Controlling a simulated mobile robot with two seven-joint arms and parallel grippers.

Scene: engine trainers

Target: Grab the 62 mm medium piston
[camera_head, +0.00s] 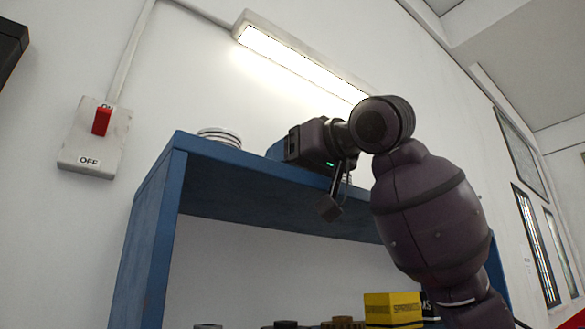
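A short, pale round piece with dark ring lines (219,137), which looks like a piston, sits on top of the blue shelf unit (150,232) near its left end. Its size cannot be read, and its lower part is hidden by the shelf's edge. My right arm comes in from the right, and my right gripper (331,207) is at the shelf's front edge, to the right of the round piece and apart from it. Its fingers are dark and seen edge-on, so their opening cannot be told. My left gripper is out of view.
A blue object (276,150) shows partly behind my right wrist on the shelf top. Lower down stand a yellow box marked SPROCKETS (392,308) and several dark round parts. A red wall switch (101,121) is at left, and a lamp (300,62) hangs above.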

